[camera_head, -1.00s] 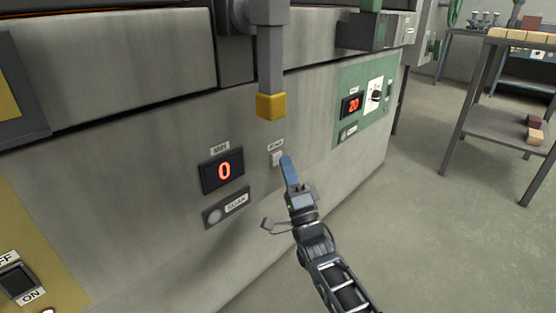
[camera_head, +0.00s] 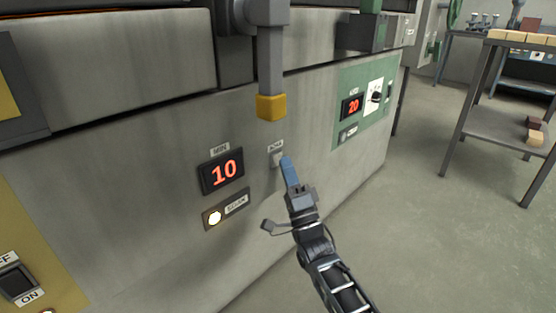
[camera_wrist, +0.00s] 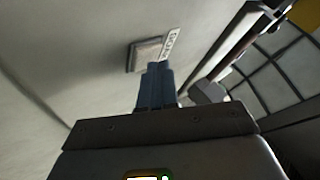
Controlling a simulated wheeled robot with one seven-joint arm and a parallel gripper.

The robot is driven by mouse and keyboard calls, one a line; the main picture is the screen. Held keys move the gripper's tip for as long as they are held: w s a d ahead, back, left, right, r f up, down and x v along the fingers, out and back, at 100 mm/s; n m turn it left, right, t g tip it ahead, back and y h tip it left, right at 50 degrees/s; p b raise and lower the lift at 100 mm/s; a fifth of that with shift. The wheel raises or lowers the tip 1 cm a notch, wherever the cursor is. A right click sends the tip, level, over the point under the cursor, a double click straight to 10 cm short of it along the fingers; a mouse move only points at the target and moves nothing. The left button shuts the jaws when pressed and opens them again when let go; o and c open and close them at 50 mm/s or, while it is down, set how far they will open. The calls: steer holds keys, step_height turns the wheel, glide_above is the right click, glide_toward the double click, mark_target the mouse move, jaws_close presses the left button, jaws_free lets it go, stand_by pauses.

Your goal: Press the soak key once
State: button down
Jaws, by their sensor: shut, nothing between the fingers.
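The soak key is the small light square button (camera_head: 277,159) on the grey machine front, under a small label. My gripper (camera_head: 286,161) has its blue fingers shut and empty, with the tips at this button. The wrist view shows the square button (camera_wrist: 147,54) just beyond the fingertips (camera_wrist: 157,70), which cover part of it; I cannot tell whether they touch. To the left, a display (camera_head: 222,172) reads 10 in red. Below it, a round lamp (camera_head: 215,217) beside a SOAK label (camera_head: 236,204) is lit.
A grey post with a yellow end (camera_head: 271,106) hangs above the button. A green panel (camera_head: 362,110) with a display reading 20 and a dial is to the right. An OFF/ON switch (camera_head: 17,281) is at lower left. A table (camera_head: 497,125) stands on the open floor at right.

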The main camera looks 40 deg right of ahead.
steer(key=shift+s, duration=0.55)
steer(key=s+p, duration=0.2)
steer(key=s, duration=0.3)
steer(key=shift+d, duration=0.1)
stand_by(0.9)
